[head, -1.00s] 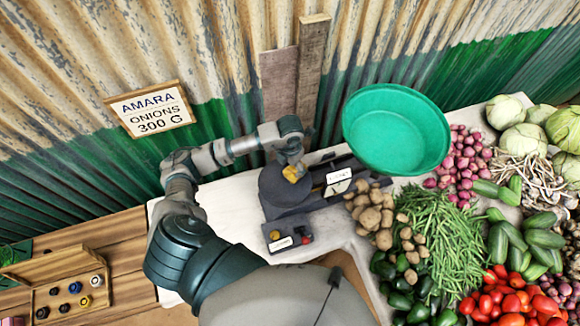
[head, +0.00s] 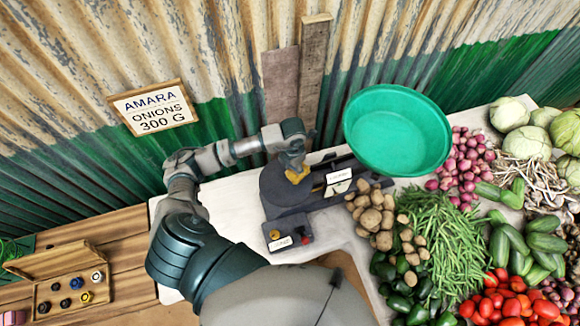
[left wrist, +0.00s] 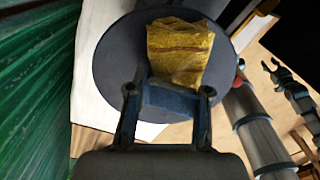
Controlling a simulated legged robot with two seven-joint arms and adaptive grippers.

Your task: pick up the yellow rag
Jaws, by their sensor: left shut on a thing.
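The yellow rag (head: 297,175) is small and crumpled, over the dark round plate (head: 275,192) of the balance. In the left wrist view the rag (left wrist: 178,50) shows brownish stripes and lies between the fingertips. My left gripper (head: 293,166) is shut on the rag, reaching down from above; its fingers also show in the left wrist view (left wrist: 168,90). I cannot tell whether the rag still touches the plate. My right gripper is not in the head view.
A green basin (head: 398,130) sits on the balance's other side. Potatoes (head: 374,215), green beans (head: 440,235) and other vegetables fill the right. The white table top (head: 232,205) is clear at left.

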